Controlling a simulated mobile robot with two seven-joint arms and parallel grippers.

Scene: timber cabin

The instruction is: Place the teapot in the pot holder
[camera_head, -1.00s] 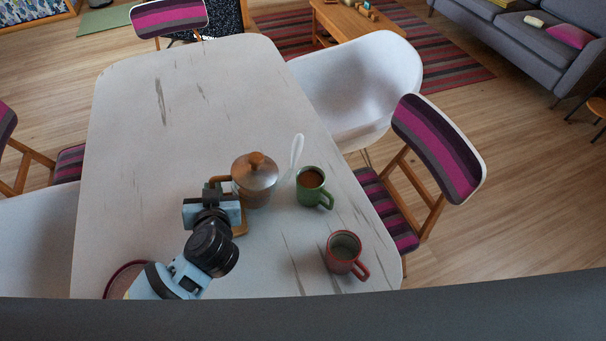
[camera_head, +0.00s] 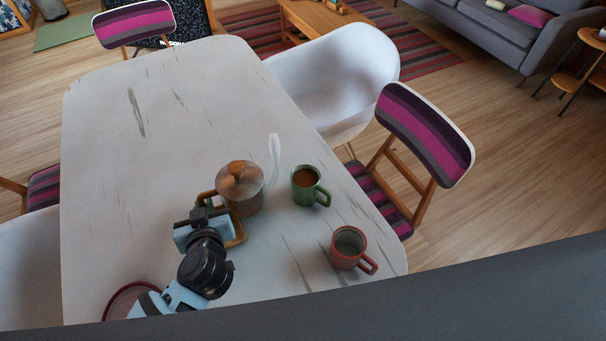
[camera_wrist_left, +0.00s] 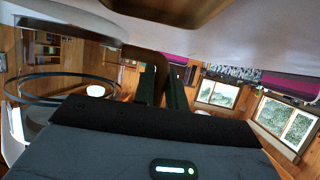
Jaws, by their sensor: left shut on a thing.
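The teapot (camera_head: 240,188) has a shiny metal lid with a wooden knob, a see-through body and a brown squared handle. It appears upright on the white table (camera_head: 150,150) in the head view; its base is hard to make out. My left gripper (camera_head: 205,213) is shut on the brown handle, at the pot's near left side. In the left wrist view the handle (camera_wrist_left: 150,62) passes between the fingers (camera_wrist_left: 158,85). A round dark-red-rimmed thing (camera_head: 112,302) lies at the table's near left, partly hidden by my arm; I cannot tell whether it is the pot holder.
A green mug (camera_head: 305,187) with brown drink stands close right of the teapot. A red mug (camera_head: 349,247) stands nearer the right edge.

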